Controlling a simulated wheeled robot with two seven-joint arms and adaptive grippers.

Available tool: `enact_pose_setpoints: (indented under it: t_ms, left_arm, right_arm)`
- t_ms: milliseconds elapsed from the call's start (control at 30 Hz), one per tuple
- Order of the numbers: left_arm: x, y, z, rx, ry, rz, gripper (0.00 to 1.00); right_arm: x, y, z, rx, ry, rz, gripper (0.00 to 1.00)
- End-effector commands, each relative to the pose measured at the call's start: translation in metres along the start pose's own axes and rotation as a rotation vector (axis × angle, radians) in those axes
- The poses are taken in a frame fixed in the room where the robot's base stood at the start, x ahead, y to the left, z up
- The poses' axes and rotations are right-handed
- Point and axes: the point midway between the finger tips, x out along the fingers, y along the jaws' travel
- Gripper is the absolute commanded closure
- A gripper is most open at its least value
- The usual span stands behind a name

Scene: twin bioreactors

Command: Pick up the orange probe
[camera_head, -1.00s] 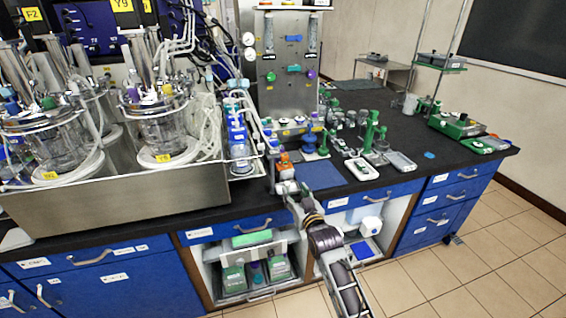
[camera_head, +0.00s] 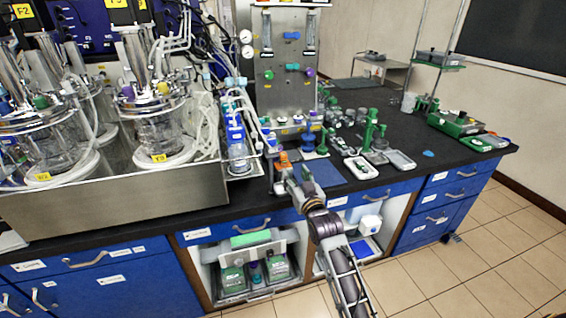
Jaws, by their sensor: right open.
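The orange probe (camera_head: 284,158) shows as a small orange piece near the front edge of the black bench, left of the dark blue mat. My right gripper (camera_head: 283,174) is just in front of it and seems close to it or around its lower part. The gripper is open. It is small in the picture and covers the probe's lower part, so I cannot tell whether they touch. My left gripper is not in view.
Glass bioreactors (camera_head: 160,125) stand in a steel tray (camera_head: 125,200) at the left. The blue mat (camera_head: 327,172) is bare. White meters (camera_head: 361,168) and green stands (camera_head: 370,128) are to the right.

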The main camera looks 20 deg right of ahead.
Motion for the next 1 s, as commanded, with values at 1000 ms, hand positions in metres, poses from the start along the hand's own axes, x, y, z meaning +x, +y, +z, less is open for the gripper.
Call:
enact_pose_setpoints:
  t_ms: [1000]
  left_arm:
    - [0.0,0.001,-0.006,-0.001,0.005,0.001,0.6]
  right_arm:
    - [0.072,0.0,0.0,0.0,0.0,0.0,0.5]
